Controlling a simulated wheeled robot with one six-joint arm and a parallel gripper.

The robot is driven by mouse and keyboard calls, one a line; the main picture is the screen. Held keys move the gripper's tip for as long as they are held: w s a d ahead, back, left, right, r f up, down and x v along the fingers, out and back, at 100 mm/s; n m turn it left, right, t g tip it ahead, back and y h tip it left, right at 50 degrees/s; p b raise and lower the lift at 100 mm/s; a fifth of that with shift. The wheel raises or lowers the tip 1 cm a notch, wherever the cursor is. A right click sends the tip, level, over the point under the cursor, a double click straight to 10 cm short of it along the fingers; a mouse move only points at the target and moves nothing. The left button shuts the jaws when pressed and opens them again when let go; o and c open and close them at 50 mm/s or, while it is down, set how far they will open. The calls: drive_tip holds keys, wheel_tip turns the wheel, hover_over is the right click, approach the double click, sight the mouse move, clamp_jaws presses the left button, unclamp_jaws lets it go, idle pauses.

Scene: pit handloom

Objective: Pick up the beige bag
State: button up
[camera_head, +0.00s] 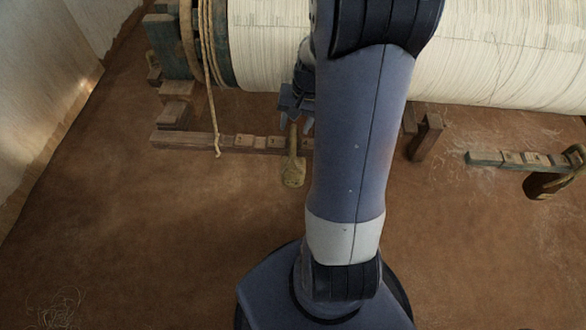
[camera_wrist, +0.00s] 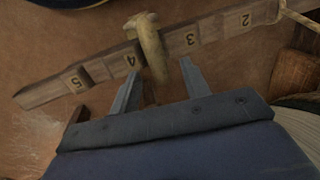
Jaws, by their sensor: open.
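The beige bag (camera_head: 293,172) is small and narrow-necked, and hangs at the numbered wooden rail below the loom in the head view. In the wrist view the bag (camera_wrist: 152,45) crosses the rail between the labels 4 and 3. My gripper (camera_head: 296,122) is above the bag's neck in the head view, with its fingers apart. In the wrist view my gripper (camera_wrist: 161,69) is open, one finger to each side of the bag's lower end in the picture. I cannot tell whether the fingers touch it. My arm hides part of the rail.
The numbered rail (camera_head: 240,143) runs beside the bag; its labels show in the wrist view. A rope (camera_head: 212,110) hangs left of my gripper. The loom's white warp roll (camera_head: 480,50) lies behind. A brown bag (camera_head: 545,186) hangs at the right. The earthen floor (camera_head: 150,240) is clear in front.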

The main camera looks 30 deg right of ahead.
sight(294, 128)
drive_tip(key=f, duration=0.3)
drive_tip(key=shift+w+a+f+b, duration=0.15)
drive_tip(key=shift+a+f+b, duration=0.15)
drive_tip(key=shift+f+b, duration=0.05)
clamp_jaws()
drive_tip(key=shift+r, duration=0.1)
idle(1.0)
